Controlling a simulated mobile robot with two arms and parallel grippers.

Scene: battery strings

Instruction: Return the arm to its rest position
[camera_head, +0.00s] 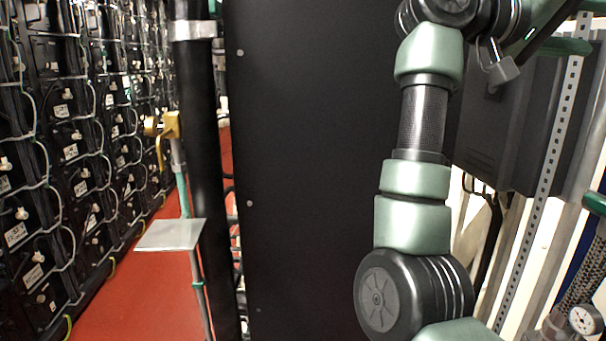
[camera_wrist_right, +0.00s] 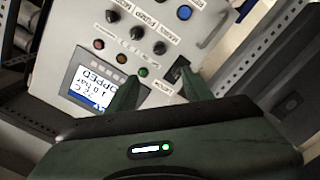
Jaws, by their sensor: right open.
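My right arm (camera_head: 412,210) rises through the right half of the head view, its grey-green and black links bending at the top edge toward the upper right. My right gripper (camera_wrist_right: 160,84) shows in the right wrist view with its two green fingers apart and nothing seen between them. The fingers lie in front of a light grey control panel (camera_wrist_right: 105,58), their tips over its lower part. I cannot tell if they touch it. The gripper cannot be made out in the head view, and my left arm and gripper are not in view.
The panel has coloured buttons, a black switch (camera_wrist_right: 184,72) and a lit display (camera_wrist_right: 92,88). A tall black cabinet (camera_head: 300,170) stands behind my arm. Battery racks (camera_head: 65,150) line the left, beside red floor (camera_head: 135,300). A perforated metal post (camera_head: 545,180) stands close at right.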

